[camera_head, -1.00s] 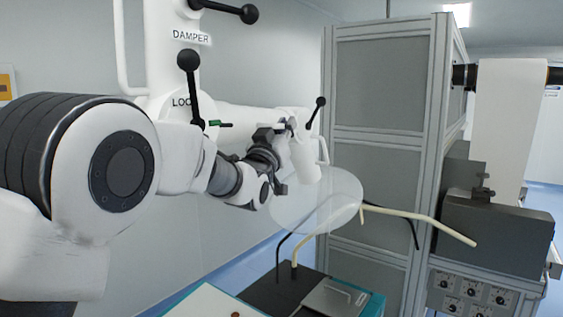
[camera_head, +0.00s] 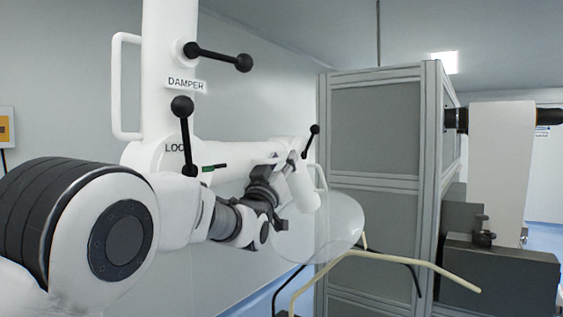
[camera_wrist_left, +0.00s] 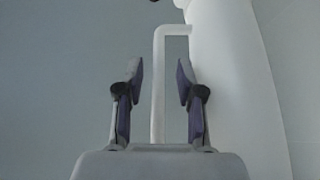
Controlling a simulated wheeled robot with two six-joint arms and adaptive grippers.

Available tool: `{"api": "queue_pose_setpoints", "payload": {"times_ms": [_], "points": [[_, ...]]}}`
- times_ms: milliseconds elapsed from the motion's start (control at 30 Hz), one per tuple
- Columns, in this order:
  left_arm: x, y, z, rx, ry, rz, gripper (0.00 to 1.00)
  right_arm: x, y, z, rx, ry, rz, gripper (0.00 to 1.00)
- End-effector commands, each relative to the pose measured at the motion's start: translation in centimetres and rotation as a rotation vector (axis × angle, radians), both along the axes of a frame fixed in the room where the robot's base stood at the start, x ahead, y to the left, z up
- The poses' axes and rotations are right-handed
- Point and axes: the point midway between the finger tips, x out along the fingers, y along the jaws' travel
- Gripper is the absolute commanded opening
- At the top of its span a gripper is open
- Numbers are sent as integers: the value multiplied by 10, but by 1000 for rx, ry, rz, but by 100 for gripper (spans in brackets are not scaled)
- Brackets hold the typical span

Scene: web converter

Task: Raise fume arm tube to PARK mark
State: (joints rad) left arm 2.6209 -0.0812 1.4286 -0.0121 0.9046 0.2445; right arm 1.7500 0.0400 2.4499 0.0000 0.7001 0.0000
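The fume arm is white, with a column (camera_head: 168,60) marked DAMPER and LOCK. Its tube (camera_head: 235,150) runs right from the LOCK joint to a clear disc-shaped hood (camera_head: 335,225). My left gripper (camera_head: 280,195) is at the tube's far end, overlapping it in the head view. In the left wrist view the gripper (camera_wrist_left: 160,78) is open. A white handle bar (camera_wrist_left: 158,95) appears between its fingers with a visible gap on each side; I cannot tell how deep the bar sits. A white body (camera_wrist_left: 235,75) is to its right. No PARK mark is legible. My right gripper is not in view.
Black-knobbed levers stick out at DAMPER (camera_head: 218,57), at LOCK (camera_head: 184,135) and near the tube's end (camera_head: 311,140). A grey-panelled cabinet (camera_head: 375,130) stands behind the hood. Pale bent rods (camera_head: 400,258) pass below it. Free air lies above the tube.

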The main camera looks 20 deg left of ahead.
Motion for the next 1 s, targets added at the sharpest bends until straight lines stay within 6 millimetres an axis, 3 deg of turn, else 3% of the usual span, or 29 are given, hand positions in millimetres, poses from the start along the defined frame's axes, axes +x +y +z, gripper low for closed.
{"api": "queue_pose_setpoints", "payload": {"times_ms": [233, 633, 1000], "points": [[-14, 1, -10, 0, 3, 0, 37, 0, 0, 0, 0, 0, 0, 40], [-92, 8, -57, 0, 4, -1, 37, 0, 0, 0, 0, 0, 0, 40], [-100, 9, -62, 0, 2, 0, 37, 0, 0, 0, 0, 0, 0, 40]]}}
